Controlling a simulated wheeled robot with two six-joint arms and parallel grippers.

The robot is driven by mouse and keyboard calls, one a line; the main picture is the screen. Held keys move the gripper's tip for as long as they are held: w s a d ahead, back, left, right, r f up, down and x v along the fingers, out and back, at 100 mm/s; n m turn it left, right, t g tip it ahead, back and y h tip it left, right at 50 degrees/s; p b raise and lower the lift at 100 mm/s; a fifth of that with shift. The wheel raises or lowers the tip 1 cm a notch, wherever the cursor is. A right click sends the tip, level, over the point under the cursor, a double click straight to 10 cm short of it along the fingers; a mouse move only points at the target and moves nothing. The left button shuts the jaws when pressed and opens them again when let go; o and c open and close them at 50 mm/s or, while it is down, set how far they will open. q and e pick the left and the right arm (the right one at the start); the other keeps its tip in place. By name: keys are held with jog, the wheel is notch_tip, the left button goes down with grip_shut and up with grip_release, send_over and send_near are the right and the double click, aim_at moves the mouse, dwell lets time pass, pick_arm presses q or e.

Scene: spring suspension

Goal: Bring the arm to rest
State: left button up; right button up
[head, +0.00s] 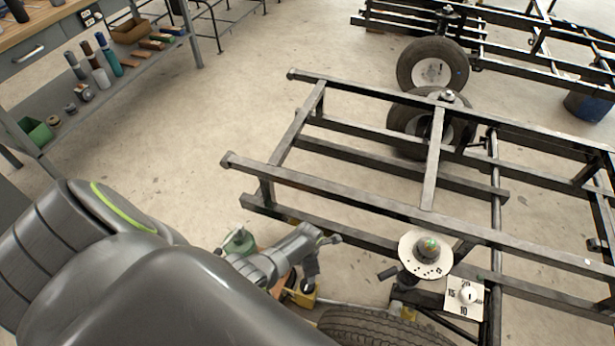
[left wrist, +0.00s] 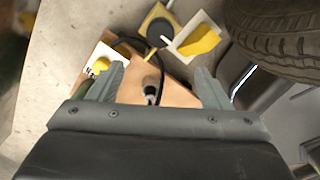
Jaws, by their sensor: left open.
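My left arm comes in from the lower left of the head view, large and grey. Its gripper (head: 322,260) is low over the floor beside the near side of the black trailer frame (head: 350,196). In the left wrist view the two grey fingers of the gripper (left wrist: 160,78) are spread wide, with nothing held between them. Beyond them lies a brown surface (left wrist: 180,96) with a black cable and a small dark and silver fitting. The right gripper is not in view.
A near tyre (head: 375,328) sits at the bottom, right of my gripper; it also shows in the wrist view (left wrist: 275,35). A round white plate (head: 412,266) and a numbered dial card (head: 462,310) stand by the frame. A workbench (head: 110,85) is at upper left. Open floor lies between.

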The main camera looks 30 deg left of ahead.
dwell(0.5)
pick_arm(q)
jog(key=s+a+f+m, duration=0.2)
jog(key=s+m, duration=0.7)
jog(key=s, duration=0.1)
jog(key=s+a+f+m+t+y, duration=0.1)
jog(key=s+a+f+m, duration=0.15)
jog(key=s+m, duration=0.7)
jog(key=s+a+f+m, duration=0.1)
jog(key=s+f+m, duration=0.1)
jog(key=s+m, duration=0.8)
jog(key=s+r+n+p, duration=0.1)
jog(key=s+r+p, duration=0.3)
jog(key=r+p, duration=0.4)
jog(key=p, duration=0.4)
jog(key=shift+d, duration=0.2)
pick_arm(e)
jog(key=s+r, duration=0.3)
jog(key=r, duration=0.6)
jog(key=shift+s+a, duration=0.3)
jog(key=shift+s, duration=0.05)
pick_arm(q)
jog(key=shift+s+n, duration=0.1)
jog(key=shift+n, duration=0.15)
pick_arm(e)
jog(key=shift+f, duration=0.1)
